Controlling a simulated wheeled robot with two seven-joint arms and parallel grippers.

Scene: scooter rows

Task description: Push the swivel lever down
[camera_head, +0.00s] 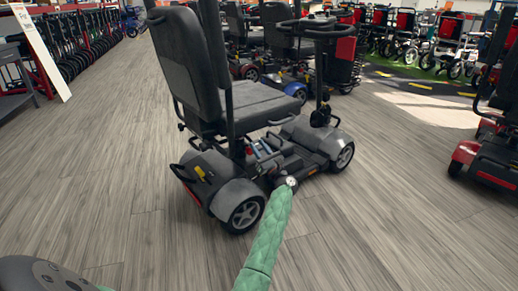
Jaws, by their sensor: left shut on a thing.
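A grey and black mobility scooter (238,195) stands in the middle of the floor, its padded seat (262,105) facing right. My left arm, in a green quilted sleeve, reaches up from the bottom edge to the scooter's near side, below the seat. The left gripper (284,181) is at the far end of the sleeve, small and dark against the scooter body. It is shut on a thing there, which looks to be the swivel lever. The lever itself is too small and too much covered to make out. My right gripper is not in view.
The scooter's handlebar (315,28) rises at its front. A red scooter (486,155) stands at the right edge. More scooters and a row of wheelchairs stand behind. A white sign (42,52) leans at the left. Wooden floor is clear at left and in front.

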